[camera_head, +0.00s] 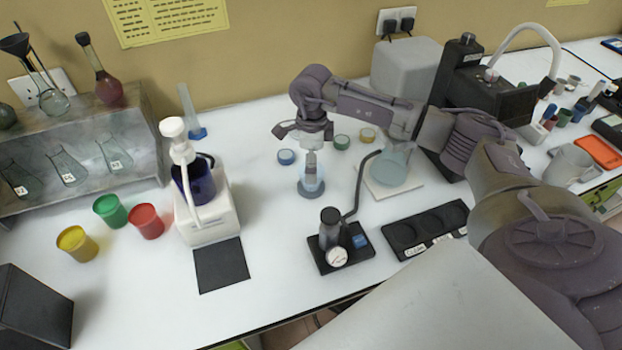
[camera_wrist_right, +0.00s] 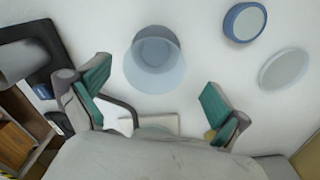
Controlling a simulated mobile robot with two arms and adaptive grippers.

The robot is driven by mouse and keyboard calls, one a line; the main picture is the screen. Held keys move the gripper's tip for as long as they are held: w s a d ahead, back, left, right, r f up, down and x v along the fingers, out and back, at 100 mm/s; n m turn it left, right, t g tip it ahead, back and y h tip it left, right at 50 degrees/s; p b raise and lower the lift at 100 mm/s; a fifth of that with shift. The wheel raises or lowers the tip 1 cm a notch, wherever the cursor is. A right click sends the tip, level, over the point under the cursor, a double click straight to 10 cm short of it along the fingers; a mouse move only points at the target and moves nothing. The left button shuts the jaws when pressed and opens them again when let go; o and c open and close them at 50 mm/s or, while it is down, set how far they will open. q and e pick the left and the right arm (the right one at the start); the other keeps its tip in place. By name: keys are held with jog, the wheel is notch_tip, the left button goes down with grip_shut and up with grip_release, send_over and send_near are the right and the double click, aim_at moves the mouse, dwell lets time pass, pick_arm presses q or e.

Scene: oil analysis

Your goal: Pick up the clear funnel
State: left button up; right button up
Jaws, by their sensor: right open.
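A clear, pale blue piece that looks like the funnel (camera_head: 312,178) stands on the white bench in the middle of the head view, with a grey ring at its base. In the right wrist view the clear funnel (camera_wrist_right: 154,78) shows as a translucent round shape over a darker disc. My right gripper (camera_head: 305,140) points down just above it. In the right wrist view its teal-padded fingers are wide apart, one on each side of the funnel's near part, with nothing gripped. Whether a finger touches it I cannot tell. My left gripper is out of view.
A black gauge device (camera_head: 338,240) with a curved hose stands in front. A pale blue clear vessel (camera_head: 392,168) on a white plate is to the right. Small round blue (camera_head: 286,157), green and yellow containers sit behind. A white dispenser (camera_head: 210,215) stands left.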

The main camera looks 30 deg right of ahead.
jog(key=shift+f, duration=0.3)
jog(key=f, duration=0.1)
jog(key=f+p, duration=0.2)
jog(key=f, duration=0.1)
jog(key=shift+s+a, duration=0.3)
jog(key=shift+f, duration=0.55)
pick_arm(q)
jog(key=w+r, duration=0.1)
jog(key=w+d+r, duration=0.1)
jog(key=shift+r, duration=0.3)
pick_arm(e)
jog(key=shift+c, duration=0.2)
jog(key=c, duration=1.4)
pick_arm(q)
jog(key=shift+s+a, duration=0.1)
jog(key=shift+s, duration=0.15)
pick_arm(e)
jog(key=shift+c, duration=0.2)
jog(key=shift+r, duration=0.15)
